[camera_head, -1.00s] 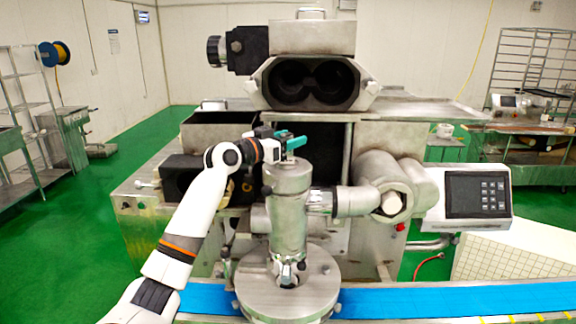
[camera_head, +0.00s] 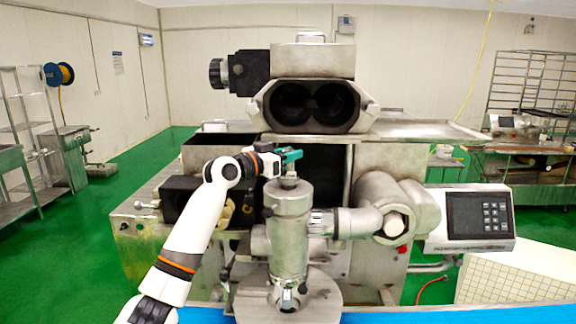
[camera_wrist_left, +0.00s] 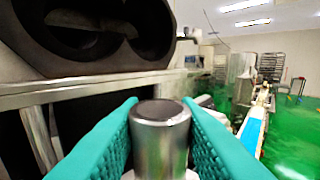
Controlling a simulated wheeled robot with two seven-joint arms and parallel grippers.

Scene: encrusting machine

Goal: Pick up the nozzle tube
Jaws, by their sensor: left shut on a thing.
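The nozzle tube (camera_head: 289,182) is a narrow grey metal cylinder standing upright at the top of the machine's wider vertical housing (camera_head: 289,230). My left gripper (camera_head: 290,156) reaches in from the left, with its teal fingers shut on the tube's upper end. In the left wrist view the tube's round top (camera_wrist_left: 160,112) shows between the two ribbed teal finger pads (camera_wrist_left: 160,135). A short length of the tube shows above the housing. Its lower part is hidden, and I cannot tell whether it is clear of the housing. My right gripper is not in view.
The machine's side pipe (camera_head: 350,222) joins the housing on the right, beside a control panel (camera_head: 480,215). The twin-bore block (camera_head: 312,105) is above and behind. A blue conveyor (camera_head: 450,315) runs along the front.

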